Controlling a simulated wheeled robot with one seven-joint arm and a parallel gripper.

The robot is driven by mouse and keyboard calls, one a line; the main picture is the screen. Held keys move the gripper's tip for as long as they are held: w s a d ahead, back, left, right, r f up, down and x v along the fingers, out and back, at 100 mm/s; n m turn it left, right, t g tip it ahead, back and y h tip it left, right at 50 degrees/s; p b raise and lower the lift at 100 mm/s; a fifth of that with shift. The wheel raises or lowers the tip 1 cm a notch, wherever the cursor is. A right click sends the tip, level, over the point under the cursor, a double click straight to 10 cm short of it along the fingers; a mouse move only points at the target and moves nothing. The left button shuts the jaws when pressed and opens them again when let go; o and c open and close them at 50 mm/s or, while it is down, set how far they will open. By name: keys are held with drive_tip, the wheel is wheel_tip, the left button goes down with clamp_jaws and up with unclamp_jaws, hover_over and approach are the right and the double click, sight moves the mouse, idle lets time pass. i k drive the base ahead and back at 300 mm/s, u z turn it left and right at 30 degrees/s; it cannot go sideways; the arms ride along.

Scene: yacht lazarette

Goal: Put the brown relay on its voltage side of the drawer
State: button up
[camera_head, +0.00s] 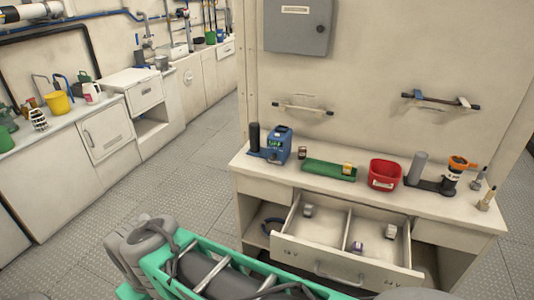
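The open drawer (325,262) sticks out from the bench front, with a divider making two compartments. Its front label seems to read 12 V at left and 24 V at right, though it is small. A greyish relay (308,210) lies at the back of the left compartment. A purplish relay (357,248) and a pale relay with a dark side (390,231) lie in the right one. A small dark brownish block (303,153), perhaps the brown relay, stands on the bench between the blue device and the green tray. My gripper is not visible.
On the bench stand a blue device (278,145), a green tray (322,170) with a yellow-topped relay (347,168), a red bin (384,174), a grey cylinder (416,168) and an orange-topped black tool (453,175). The floor at left is open.

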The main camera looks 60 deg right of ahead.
sight(389, 263)
drive_tip(key=u, duration=0.05)
drive_tip(key=i, duration=1.75)
drive_tip(key=z, duration=2.65)
